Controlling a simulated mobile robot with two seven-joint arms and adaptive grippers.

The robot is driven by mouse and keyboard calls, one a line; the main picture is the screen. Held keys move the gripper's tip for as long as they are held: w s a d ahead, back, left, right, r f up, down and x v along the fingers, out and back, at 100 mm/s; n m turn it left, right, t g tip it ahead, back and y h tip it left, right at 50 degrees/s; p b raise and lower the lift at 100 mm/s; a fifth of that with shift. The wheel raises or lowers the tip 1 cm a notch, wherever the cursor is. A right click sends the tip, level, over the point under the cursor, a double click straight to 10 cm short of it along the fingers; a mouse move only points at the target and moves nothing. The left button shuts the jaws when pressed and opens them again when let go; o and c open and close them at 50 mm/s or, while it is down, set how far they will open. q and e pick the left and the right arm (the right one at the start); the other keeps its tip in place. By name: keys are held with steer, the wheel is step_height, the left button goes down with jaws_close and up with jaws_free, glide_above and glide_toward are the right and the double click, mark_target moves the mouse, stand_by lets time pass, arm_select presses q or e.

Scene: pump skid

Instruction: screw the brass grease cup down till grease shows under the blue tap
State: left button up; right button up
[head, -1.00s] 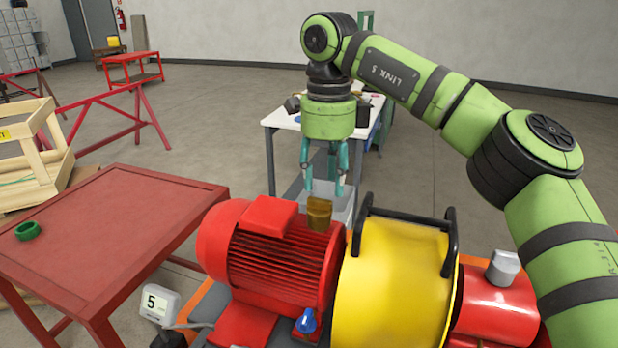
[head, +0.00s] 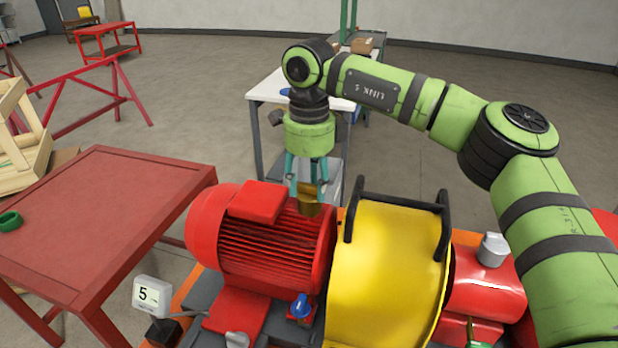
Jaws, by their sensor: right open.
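The brass grease cup (head: 309,204) stands at the right end of the red finned motor (head: 262,245), beside the yellow guard. My right gripper (head: 307,193) points straight down over the cup. Its two teal fingers are open, at about the height of the cup's upper part in the picture. I cannot tell whether they touch it. The blue tap (head: 300,306) sits low in front of the motor, on a small red block. No grease can be made out under the tap at this size. My left gripper is not in view.
The yellow guard (head: 388,275) with black handles stands just right of the cup. A small display (head: 149,296) reads 5. A red table (head: 95,225) with a green ring (head: 10,221) is at the left. A white table (head: 268,88) stands behind.

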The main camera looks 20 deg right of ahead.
steer(key=shift+s, duration=0.1)
jaws_close()
steer(key=m+b, duration=0.2)
steer(key=m, duration=0.1)
steer(key=shift+a+f+m, duration=0.1)
steer(key=shift+m, duration=0.3)
steer(key=m+b, duration=0.1)
steer(key=m, duration=0.2)
steer(key=shift+m+b, duration=0.3)
steer(key=shift+b, duration=0.05)
steer(key=m, duration=0.1)
steer(key=m+b, duration=0.1)
steer(key=m, duration=0.2)
steer(key=shift+w+m, duration=0.25)
steer(key=shift+m, duration=0.05)
arm_select(q)
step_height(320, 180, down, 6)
steer(key=b, duration=0.1)
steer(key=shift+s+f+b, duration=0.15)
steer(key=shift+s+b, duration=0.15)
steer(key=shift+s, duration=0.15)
arm_select(e)
steer(key=shift+r+m, duration=0.2)
steer(key=shift+m, duration=1.7)
steer(key=shift+w, duration=0.1)
